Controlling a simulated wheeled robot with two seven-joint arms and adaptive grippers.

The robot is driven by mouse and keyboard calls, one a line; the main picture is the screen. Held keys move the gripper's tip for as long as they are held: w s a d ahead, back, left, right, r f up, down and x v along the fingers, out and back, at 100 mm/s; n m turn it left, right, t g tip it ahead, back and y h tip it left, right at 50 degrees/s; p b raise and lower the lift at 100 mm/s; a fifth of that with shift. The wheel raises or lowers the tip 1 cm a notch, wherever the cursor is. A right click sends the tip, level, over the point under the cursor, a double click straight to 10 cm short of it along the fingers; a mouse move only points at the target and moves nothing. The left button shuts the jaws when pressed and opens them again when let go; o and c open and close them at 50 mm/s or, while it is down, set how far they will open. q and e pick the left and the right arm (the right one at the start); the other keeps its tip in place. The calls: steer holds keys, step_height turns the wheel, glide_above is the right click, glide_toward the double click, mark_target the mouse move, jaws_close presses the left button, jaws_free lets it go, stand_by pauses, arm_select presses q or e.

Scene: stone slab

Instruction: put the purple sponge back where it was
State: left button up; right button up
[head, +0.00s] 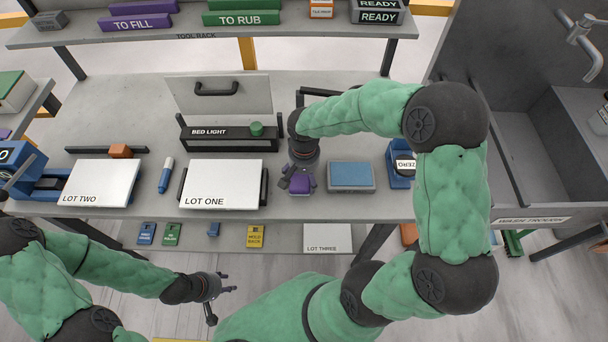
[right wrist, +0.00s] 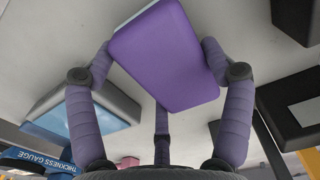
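The purple sponge (head: 300,185) is at the slab's front part, right of the LOT ONE plate. In the right wrist view the purple sponge (right wrist: 168,55) shows its broad purple face and a pale edge, tilted between the fingers. My right gripper (head: 299,178) points down over it. In the right wrist view my right gripper (right wrist: 160,50) has a finger against each side of the sponge. I cannot tell whether the sponge touches the slab. My left gripper (head: 228,290) is open and empty, low in front of the table.
A grey box with a blue top (head: 351,176) stands close right of the sponge. The LOT ONE plate (head: 222,184) lies left, with the BED LIGHT unit (head: 222,138) behind it. A blue gauge marked ZERO (head: 402,174) is further right. The wash trough (head: 530,160) stands at the far right.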

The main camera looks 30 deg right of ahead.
steer(key=o, duration=0.3)
steer(key=shift+o, duration=0.2)
steer(key=shift+r, duration=0.1)
steer(key=shift+r+p, duration=0.3)
step_height(320, 180, up, 12)
steer(key=p, duration=0.3)
steer(key=shift+f, duration=0.25)
